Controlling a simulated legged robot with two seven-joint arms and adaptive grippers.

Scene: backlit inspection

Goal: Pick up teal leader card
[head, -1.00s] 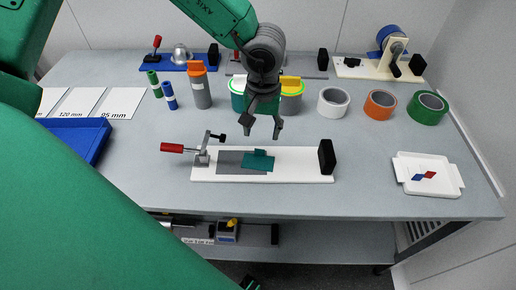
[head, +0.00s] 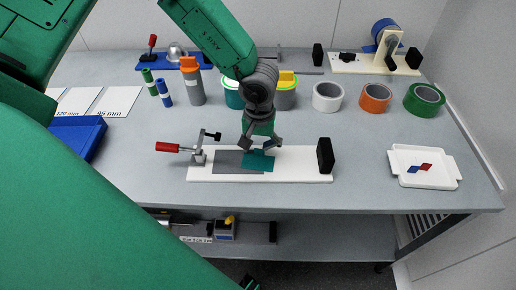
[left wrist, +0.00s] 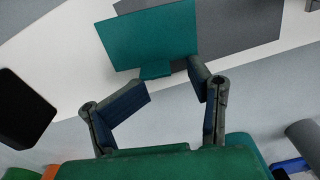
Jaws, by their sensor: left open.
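The teal leader card (head: 259,163) lies on the white board (head: 300,171) of a fixture, partly over a grey plate (head: 226,161). A small tab sticks out from its far edge. My left gripper (head: 261,149) is open just above the card's far edge, its fingers on either side of the tab. In the left wrist view the teal card (left wrist: 150,38) and its tab (left wrist: 156,72) show ahead of the open, empty fingers (left wrist: 172,80). Whether a finger touches the card, I cannot tell. My right gripper is not in view.
A red-handled clamp (head: 197,149) stands at the board's left end and a black block (head: 325,156) at its right. Tape rolls (head: 375,97) and tubs stand behind. A white tray (head: 424,180) is at right, a blue tray (head: 82,138) at left. The front strip is clear.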

